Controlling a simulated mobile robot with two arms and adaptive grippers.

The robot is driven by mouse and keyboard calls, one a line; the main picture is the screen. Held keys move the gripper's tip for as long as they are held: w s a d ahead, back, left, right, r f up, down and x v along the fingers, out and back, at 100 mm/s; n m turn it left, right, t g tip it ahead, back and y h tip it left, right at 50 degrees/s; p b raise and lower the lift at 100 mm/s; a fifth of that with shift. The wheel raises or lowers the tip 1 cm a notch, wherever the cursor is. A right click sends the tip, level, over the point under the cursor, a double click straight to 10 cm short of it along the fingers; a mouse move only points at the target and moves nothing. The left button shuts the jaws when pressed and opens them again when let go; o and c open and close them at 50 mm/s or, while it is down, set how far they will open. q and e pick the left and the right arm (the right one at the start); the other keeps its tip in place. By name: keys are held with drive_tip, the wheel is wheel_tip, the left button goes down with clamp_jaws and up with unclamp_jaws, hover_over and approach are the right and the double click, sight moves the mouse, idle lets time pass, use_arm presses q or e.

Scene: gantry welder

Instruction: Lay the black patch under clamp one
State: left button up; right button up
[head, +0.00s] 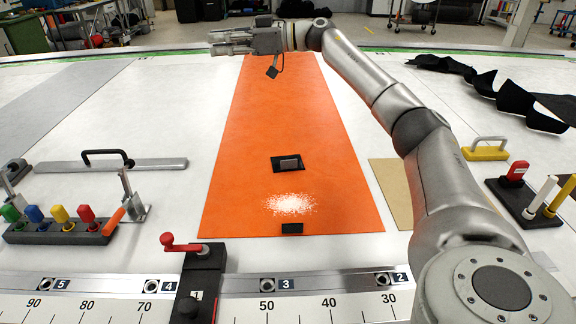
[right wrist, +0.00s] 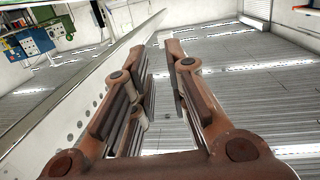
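A second small black piece (head: 292,228) lies near the sheet's front edge. Clamp one (head: 203,265), a dark block marked 1 with a red handle, stands at the front rail, left of the sheet's front corner. My right gripper (head: 216,42) is over the far end of the sheet, pointing left, well away from the patch and clamp. The right wrist view shows its fingers (right wrist: 161,50) apart with nothing between them. My left gripper is not in view.
The orange sheet (head: 270,110) runs across the white table. At left are a grey bar with a black handle (head: 110,163) and a rack of coloured handles (head: 60,230).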

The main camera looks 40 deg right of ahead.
drive_tip(key=s+a+f+n+g+h, duration=0.2)
drive_tip(key=s+a+f+n+g, duration=0.15)
drive_tip(key=f+g, duration=0.4)
drive_tip(key=g+h+b, duration=0.1)
drive_tip(key=g+h, duration=0.4)
drive_tip(key=h, duration=0.5)
hover_over(291, 160)
drive_tip(key=shift+m, duration=0.35)
drive_tip(key=f, duration=1.4)
drive_tip(key=shift+w+f, duration=0.3)
drive_tip(key=shift+f, duration=0.05)
drive_tip(key=shift+s+d+f, duration=0.1)
drive_tip(key=shift+s+f, duration=0.05)
drive_tip(key=shift+f, duration=1.35)
drive_tip(key=shift+s+f, duration=0.1)
drive_tip(key=shift+f, duration=1.4)
clamp_jaws()
